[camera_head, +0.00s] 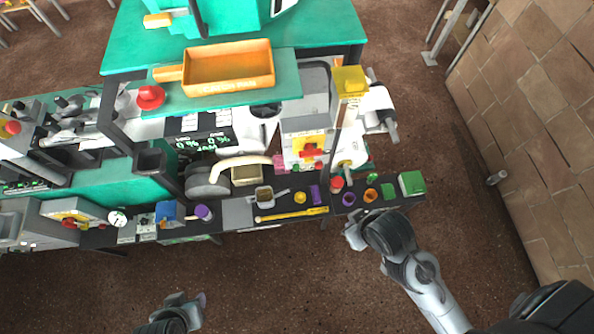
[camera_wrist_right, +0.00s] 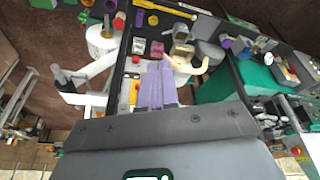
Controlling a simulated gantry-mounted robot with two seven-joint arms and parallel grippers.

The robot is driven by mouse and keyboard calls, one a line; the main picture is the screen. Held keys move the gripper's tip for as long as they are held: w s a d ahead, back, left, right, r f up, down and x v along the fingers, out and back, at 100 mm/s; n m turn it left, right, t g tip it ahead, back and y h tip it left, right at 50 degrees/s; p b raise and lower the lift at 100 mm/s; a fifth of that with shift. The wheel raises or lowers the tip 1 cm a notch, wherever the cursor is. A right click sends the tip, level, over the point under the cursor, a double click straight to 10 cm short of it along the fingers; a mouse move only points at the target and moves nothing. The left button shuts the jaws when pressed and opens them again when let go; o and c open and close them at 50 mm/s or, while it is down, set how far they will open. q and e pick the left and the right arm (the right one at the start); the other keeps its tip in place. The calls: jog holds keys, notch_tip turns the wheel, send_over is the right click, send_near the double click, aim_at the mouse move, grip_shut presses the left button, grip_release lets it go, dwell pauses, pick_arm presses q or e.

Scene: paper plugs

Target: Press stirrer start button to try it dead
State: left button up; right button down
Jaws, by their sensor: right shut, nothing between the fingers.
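A light-coloured box with a yellow panel and red handle (camera_head: 310,148) stands right of centre in the head view; it also shows in the right wrist view (camera_wrist_right: 133,92), partly hidden by my fingers. Small red and green spots show near its lower edge, but I cannot tell which is the stirrer start button. My right gripper (camera_head: 355,234) is in front of the shelf's right end, apart from the box. Its purple fingers (camera_wrist_right: 156,68) are shut and empty. My left gripper (camera_head: 187,304) is low at the picture's bottom, away from the bench; its opening is unclear.
The front shelf holds a yellow tool (camera_head: 292,214), a small grey tray (camera_head: 264,196), several coloured caps and a green block (camera_head: 412,183). An orange tray (camera_head: 228,67) sits farther back. The floor in front is clear.

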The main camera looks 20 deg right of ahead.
jog(key=w+a+r+n+t+y, duration=0.1)
jog(key=w+a+n+t, duration=0.1)
jog(key=w+t, duration=0.45)
jog(key=w+a+f+n+t+y+b, duration=0.2)
jog(key=w+f+t+y+b, duration=0.15)
jog(key=w+f+b, duration=0.4)
jog(key=w+d+f+n+t+y+b, duration=0.1)
jog(key=w+f+b, duration=0.4)
jog(key=f+b, duration=1.1)
jog(key=w+d+f+n+t+y+b, duration=0.1)
jog(key=w+f+n+t+y+b, duration=0.2)
jog(key=f+b, duration=1.3)
jog(key=w+t+y+b, duration=0.1)
jog(key=b, duration=0.4)
jog(key=shift+w+d+n+b, duration=0.15)
jog(key=shift+w+n+b, duration=0.2)
jog(key=shift+n, duration=0.05)
jog(key=shift+f, duration=0.1)
